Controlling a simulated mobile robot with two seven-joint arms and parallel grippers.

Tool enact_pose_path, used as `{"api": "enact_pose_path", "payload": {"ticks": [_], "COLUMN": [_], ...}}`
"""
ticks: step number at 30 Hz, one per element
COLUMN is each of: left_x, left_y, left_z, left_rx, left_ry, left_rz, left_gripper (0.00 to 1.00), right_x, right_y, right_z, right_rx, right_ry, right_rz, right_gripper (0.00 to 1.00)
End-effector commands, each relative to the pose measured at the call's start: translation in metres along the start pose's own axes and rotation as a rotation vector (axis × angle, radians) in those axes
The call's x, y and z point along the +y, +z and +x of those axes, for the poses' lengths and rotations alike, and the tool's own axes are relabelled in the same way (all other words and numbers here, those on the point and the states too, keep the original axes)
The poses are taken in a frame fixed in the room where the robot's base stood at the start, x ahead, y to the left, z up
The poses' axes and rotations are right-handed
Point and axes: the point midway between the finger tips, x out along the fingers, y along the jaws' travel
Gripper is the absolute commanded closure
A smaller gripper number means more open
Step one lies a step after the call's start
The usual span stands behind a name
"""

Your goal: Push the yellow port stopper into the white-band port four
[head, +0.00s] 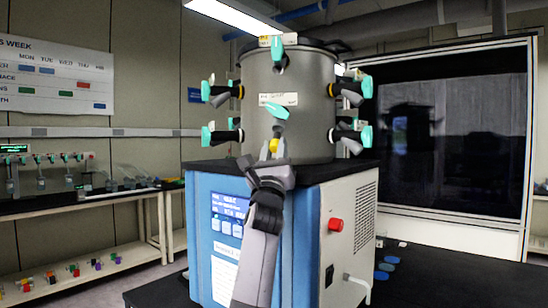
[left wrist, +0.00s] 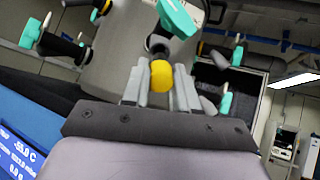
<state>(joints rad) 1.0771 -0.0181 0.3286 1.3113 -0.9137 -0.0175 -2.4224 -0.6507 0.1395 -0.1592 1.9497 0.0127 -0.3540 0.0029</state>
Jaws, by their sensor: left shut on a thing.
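The yellow port stopper (head: 274,145) is between the fingers of my left gripper (head: 272,152), which is shut on it in front of the grey drum (head: 305,125). In the left wrist view, the yellow stopper (left wrist: 161,74) stands just below a dark port (left wrist: 158,46) with a teal handle (left wrist: 178,18). I cannot tell whether stopper and port touch. The same teal handle (head: 276,110) shows on the drum's front in the head view. The port's band and number are not readable, so I cannot tell if it is white-band port four. My right gripper is not in view.
Several other ports with teal handles stick out from the drum, such as the lower left one (head: 222,136) and upper right one (head: 352,90). The blue and white freeze dryer body (head: 345,230) stands below. A bench (head: 90,200) is at the left.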

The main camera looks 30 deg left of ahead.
Motion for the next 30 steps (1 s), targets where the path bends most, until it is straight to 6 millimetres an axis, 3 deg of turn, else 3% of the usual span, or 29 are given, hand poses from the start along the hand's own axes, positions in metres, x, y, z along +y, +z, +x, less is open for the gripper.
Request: {"api": "enact_pose_path", "payload": {"ticks": [30], "left_x": [0.001], "left_y": [0.0], "left_z": [0.013], "left_rx": [-0.001], "left_ry": [0.001], "left_rz": [-0.001], "left_gripper": [1.0], "right_x": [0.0], "right_y": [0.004], "right_z": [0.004], "right_rx": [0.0], "right_ry": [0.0], "right_rz": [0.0], "right_gripper": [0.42]}}
